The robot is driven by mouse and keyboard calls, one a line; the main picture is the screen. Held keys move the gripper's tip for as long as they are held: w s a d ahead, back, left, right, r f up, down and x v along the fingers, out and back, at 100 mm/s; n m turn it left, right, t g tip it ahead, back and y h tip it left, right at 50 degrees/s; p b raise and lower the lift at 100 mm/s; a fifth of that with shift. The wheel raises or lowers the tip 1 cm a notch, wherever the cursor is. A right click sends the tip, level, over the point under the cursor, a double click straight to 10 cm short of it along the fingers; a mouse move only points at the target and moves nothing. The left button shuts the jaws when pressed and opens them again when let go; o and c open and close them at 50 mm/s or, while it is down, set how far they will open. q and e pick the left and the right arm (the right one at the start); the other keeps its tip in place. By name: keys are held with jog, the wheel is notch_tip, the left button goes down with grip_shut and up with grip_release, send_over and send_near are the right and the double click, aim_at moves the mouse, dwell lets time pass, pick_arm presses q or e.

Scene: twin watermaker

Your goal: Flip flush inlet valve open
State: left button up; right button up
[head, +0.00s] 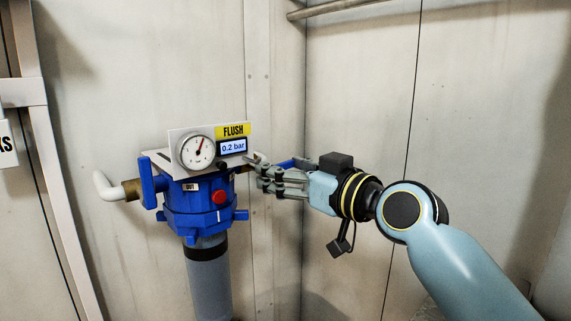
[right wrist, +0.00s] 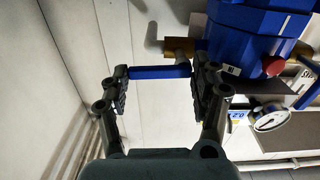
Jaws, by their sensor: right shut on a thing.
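The blue flush filter housing (head: 205,208) stands in the middle of the head view, with a yellow FLUSH label (head: 233,131) above it. The inlet valve's blue lever (head: 290,163) is on its right side, partly hidden by my fingers. In the right wrist view the lever (right wrist: 158,72) spans from one finger to the other, beside a brass fitting (right wrist: 180,46). My right gripper (head: 262,173) is shut on this lever; its two fingers also show in the right wrist view (right wrist: 160,85). My left gripper is in no view.
A round gauge (head: 197,151) and a display (head: 233,147) reading 0.2 bar sit on the panel above the housing. Another blue lever (head: 148,183) stands upright by the left pipe (head: 106,186), near the OUT label. Pale walls close in behind and at right.

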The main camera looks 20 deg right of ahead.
jog(key=shift+f+m, duration=0.15)
jog(key=shift+m, duration=0.35)
jog(key=o, duration=1.2)
jog(key=shift+w+d, duration=0.1)
jog(key=shift+s, duration=0.2)
jog(key=v, duration=1.2)
